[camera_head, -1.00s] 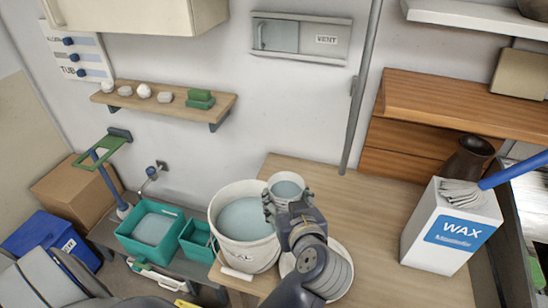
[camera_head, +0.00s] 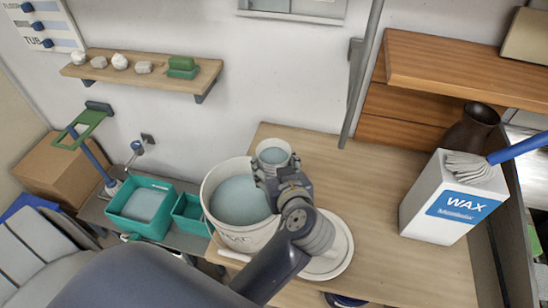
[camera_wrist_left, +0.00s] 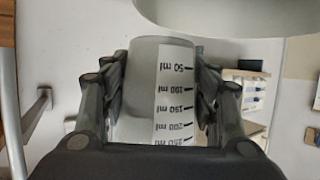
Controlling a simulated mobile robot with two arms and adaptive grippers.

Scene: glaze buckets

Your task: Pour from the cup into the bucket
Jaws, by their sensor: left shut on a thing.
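A whitish cup (camera_head: 273,146) with pale blue liquid inside stands upright by the back right rim of the bucket in the head view. It also fills the middle of the left wrist view (camera_wrist_left: 145,90), where its millilitre scale shows upside down. My left gripper (camera_head: 275,174) is shut on the cup, with one finger on each side. The large white bucket (camera_head: 250,238) on the table holds pale blue liquid. A rounded pale edge at the top of the wrist view looks like part of the bucket. My right gripper is not in view.
A white round lid or plate (camera_head: 340,262) lies on the wooden table (camera_head: 385,270), under my arm. Teal tubs (camera_head: 157,226) stand left of the bucket. A WAX box (camera_head: 425,222) with a brush and a dark vase (camera_head: 468,130) are at the right.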

